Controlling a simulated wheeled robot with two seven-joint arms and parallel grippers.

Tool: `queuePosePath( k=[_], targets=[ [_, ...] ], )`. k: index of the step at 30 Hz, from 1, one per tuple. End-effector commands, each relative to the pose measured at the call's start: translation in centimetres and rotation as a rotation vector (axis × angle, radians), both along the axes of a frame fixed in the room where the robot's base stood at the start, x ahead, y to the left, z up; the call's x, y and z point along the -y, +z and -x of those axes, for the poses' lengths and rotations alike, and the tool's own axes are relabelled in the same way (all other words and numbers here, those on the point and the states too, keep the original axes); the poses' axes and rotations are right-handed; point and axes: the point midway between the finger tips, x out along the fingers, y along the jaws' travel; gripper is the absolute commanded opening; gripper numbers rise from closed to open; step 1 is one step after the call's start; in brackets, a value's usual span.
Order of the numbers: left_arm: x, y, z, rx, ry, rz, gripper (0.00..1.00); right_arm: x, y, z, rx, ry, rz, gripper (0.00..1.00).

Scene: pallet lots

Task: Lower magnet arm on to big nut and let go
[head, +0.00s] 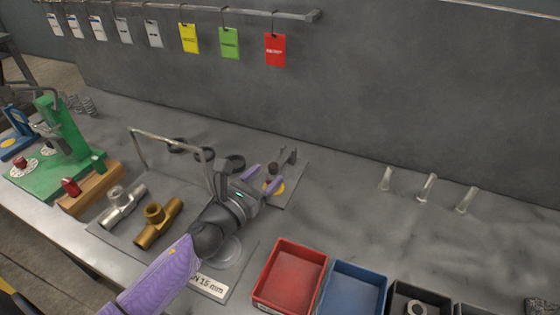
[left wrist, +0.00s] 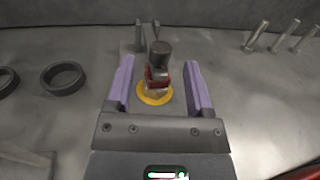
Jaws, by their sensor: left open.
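The magnet arm is a dark fixture (head: 287,157) on a grey plate just beyond my left gripper (head: 262,184). In the left wrist view its dark round head (left wrist: 160,52) has a red part (left wrist: 156,75) below it. A small tan piece, perhaps the big nut (left wrist: 153,90), shows under the red part on a yellow disc (left wrist: 155,101). I cannot tell whether the magnet touches it. My left gripper is open, with one purple finger on each side of the head and clear gaps on both sides. My right gripper is not in view.
A red bin (head: 290,276), a blue bin (head: 352,290) and a black bin holding a nut (head: 416,309) stand at the front. A wire frame (head: 168,137) and pipe tees (head: 158,222) are at the left.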

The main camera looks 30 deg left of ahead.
Motion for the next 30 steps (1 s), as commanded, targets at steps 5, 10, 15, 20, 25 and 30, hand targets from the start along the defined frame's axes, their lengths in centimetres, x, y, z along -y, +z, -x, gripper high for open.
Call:
queuePosePath(
  k=[5,10,15,20,25,30],
  targets=[
    [0.5,-0.1,-3.5,0.001,0.001,-0.001,0.67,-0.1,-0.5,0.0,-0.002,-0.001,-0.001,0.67],
    [0.7,-0.1,-5.0,0.0,0.001,-0.001,0.67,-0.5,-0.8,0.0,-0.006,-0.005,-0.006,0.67],
    [0.8,0.0,-5.3,-0.001,0.0,-0.001,0.67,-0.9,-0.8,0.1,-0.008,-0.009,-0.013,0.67],
    [0.7,0.0,-5.3,0.0,0.0,0.0,0.56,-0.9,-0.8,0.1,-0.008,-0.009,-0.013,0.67],
    [0.7,0.0,-5.2,0.0,0.0,0.0,0.2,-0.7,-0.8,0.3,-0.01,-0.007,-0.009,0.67],
    [0.7,0.0,-5.2,0.0,0.0,0.0,0.0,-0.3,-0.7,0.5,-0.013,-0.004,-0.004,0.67]
  ],
)
